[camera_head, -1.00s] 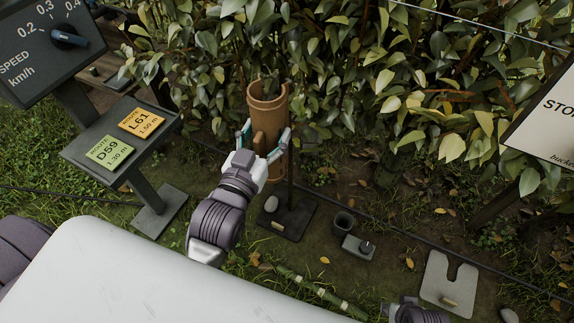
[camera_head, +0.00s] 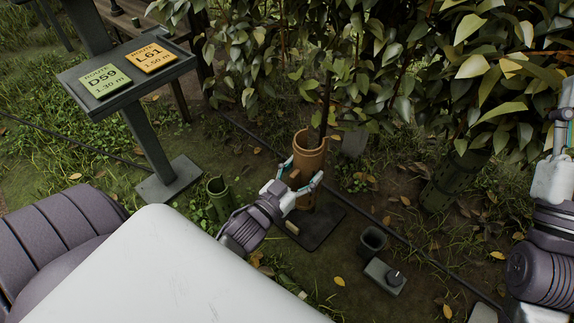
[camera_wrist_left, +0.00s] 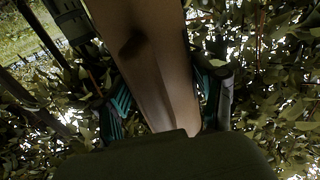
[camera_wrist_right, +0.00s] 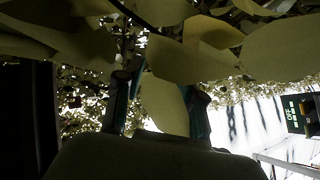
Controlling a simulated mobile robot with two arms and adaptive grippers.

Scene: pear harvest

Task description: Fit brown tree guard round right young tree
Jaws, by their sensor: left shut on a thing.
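The brown tree guard (camera_head: 306,158) is an upright, open-topped tube among the foliage in the head view. My left gripper (camera_head: 303,181) is shut on its near side; the left wrist view shows the guard (camera_wrist_left: 152,65) between the teal fingers. A dark, thin trunk (camera_head: 325,100) comes down to the guard's mouth; I cannot tell whether the guard surrounds it. A dark base plate (camera_head: 318,228) lies below the guard. My right gripper (camera_head: 563,125) is raised at the right edge, and its fingers stand apart in the right wrist view (camera_wrist_right: 160,110), with leaves behind.
A green guard (camera_head: 452,185) stands at the right under leaves, and another green tube (camera_head: 219,198) stands at the left. A dark cup (camera_head: 371,243) and a grey box with a knob (camera_head: 384,277) are on the ground. A sign stand (camera_head: 150,140) is at the left.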

